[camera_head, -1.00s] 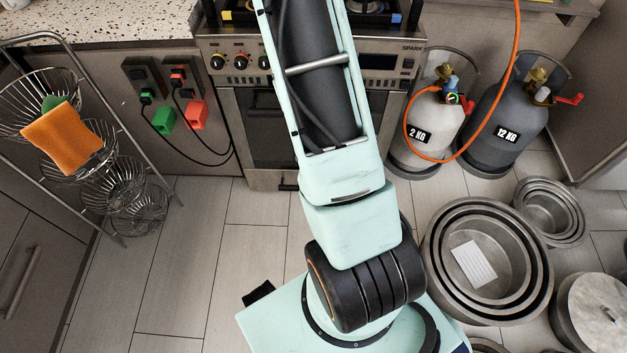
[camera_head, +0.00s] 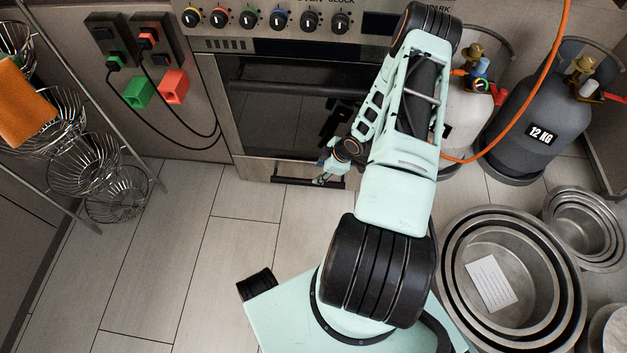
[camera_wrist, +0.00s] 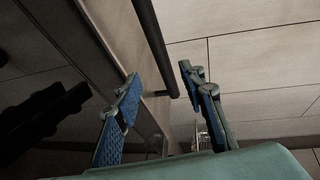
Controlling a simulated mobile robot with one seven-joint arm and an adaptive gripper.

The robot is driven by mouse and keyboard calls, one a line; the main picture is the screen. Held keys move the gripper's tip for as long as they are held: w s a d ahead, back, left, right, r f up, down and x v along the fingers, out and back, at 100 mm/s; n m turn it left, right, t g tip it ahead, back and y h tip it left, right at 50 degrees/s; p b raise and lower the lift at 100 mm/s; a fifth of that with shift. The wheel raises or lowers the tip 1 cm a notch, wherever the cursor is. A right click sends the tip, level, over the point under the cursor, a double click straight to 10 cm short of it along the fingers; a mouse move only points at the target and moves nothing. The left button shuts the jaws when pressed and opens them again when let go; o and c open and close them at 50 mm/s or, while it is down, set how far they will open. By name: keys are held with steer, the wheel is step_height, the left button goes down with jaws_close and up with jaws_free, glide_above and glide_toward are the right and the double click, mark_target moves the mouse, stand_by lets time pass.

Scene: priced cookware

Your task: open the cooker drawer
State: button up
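The cooker (camera_head: 262,60) stands against the back wall. Its drawer (camera_head: 252,168) is the low steel panel under the dark glass oven door, and it looks closed. The drawer's black bar handle (camera_head: 290,181) runs along its front; in the wrist view the handle (camera_wrist: 152,40) points down between my fingertips. My gripper (camera_head: 323,173) is low in front of the drawer, at the right part of the handle. In the wrist view my gripper (camera_wrist: 160,78) is open, with its blue-padded fingers on either side of the bar's line. I cannot tell whether they touch it.
A grey gas cylinder (camera_head: 538,110) and a paler one (camera_head: 470,105), partly behind my arm, stand right of the cooker. Nested metal pots (camera_head: 462,290) lie on the floor at right. A wire basket rack (camera_head: 85,165) stands at left. The tiled floor before the drawer is clear.

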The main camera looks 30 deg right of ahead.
mark_target(309, 181)
steer(key=b+x, duration=0.4)
steer(key=x, duration=0.7)
steer(key=shift+f, duration=0.25)
jaws_close()
